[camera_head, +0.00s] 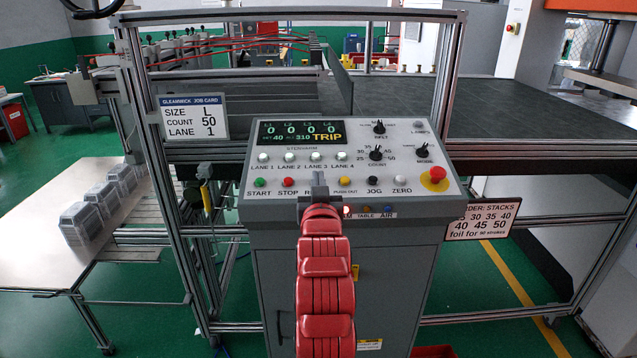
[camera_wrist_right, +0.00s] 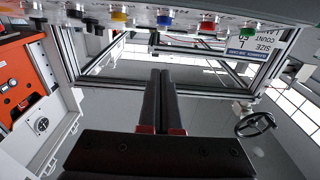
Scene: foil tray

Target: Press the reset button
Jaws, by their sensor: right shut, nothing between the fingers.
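The grey control panel (camera_head: 225,205) stands in front of me with a row of buttons. The reset button lies between the red STOP button (camera_head: 288,182) and the yellow PUSH OUT button (camera_head: 344,182). In the head view my right gripper (camera_head: 319,178) covers it, and only the start of its label shows. In the right wrist view a blue button (camera_wrist_right: 165,18) sits in that place, beyond the fingertips. My right gripper, also in the wrist view (camera_wrist_right: 161,72), is shut and empty. Contact cannot be told. The display (camera_head: 300,132) reads TRIP. My left gripper is out of view.
The green START button (camera_head: 260,182), black JOG button (camera_head: 374,181), white ZERO button (camera_head: 402,180) and red emergency stop (camera_head: 438,174) share the panel. Knobs (camera_head: 377,154) sit above. A metal frame (camera_head: 441,75) surrounds the panel. Foil trays (camera_head: 80,222) lie on the left table.

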